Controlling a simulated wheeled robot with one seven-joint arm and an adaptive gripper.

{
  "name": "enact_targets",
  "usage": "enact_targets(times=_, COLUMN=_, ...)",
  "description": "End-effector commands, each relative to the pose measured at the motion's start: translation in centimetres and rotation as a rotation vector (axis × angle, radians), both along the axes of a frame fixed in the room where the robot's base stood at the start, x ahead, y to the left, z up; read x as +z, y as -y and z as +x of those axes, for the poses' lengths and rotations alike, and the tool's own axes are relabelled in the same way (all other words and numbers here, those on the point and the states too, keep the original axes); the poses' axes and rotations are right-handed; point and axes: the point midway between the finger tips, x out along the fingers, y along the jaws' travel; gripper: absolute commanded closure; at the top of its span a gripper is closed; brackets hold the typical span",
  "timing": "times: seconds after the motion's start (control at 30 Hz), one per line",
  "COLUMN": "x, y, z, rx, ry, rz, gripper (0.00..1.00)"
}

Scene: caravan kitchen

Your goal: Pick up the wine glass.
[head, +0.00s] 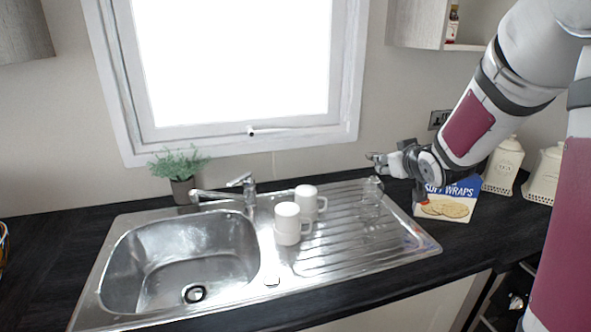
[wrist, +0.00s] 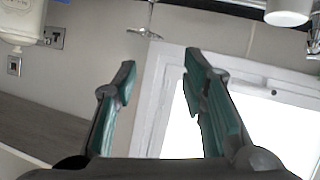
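The clear wine glass (head: 370,208) stands on the ribbed drainer of the sink. It appears to be upside down, with its foot at the top. It is faint against the steel in the head view. My gripper (head: 377,162) is just above the glass, its fingers pointing left. In the wrist view, which is turned over, my gripper (wrist: 160,78) is open with nothing between its green-padded fingers. The glass's stem and foot (wrist: 148,33) show beyond the fingertips at the top edge; its bowl is out of frame.
White mugs (head: 287,224) stand left of the glass by the steel sink (head: 112,285). A wraps box (head: 460,195) and cream canisters (head: 503,165) stand right of it. A potted plant (head: 181,190) and the tap (head: 248,190) are behind the basin. The window is behind.

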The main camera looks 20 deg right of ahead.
Motion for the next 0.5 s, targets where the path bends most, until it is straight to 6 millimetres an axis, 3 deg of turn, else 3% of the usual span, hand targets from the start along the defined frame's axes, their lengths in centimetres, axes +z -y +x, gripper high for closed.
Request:
enact_targets(times=0.03, x=-1.8, y=1.5, z=1.1, rx=0.014, ry=0.03, rz=0.007, gripper=0.62)
enact_targets(times=0.2, x=-6.0, y=4.7, z=3.5, rx=0.097, ry=0.179, rz=0.046, gripper=0.62)
enact_targets(times=0.4, x=-10.3, y=7.0, z=3.4, rx=0.183, ry=0.337, rz=0.123, gripper=0.62)
enact_targets(times=0.5, x=-11.5, y=7.5, z=2.9, rx=0.21, ry=0.395, rz=0.157, gripper=0.62)
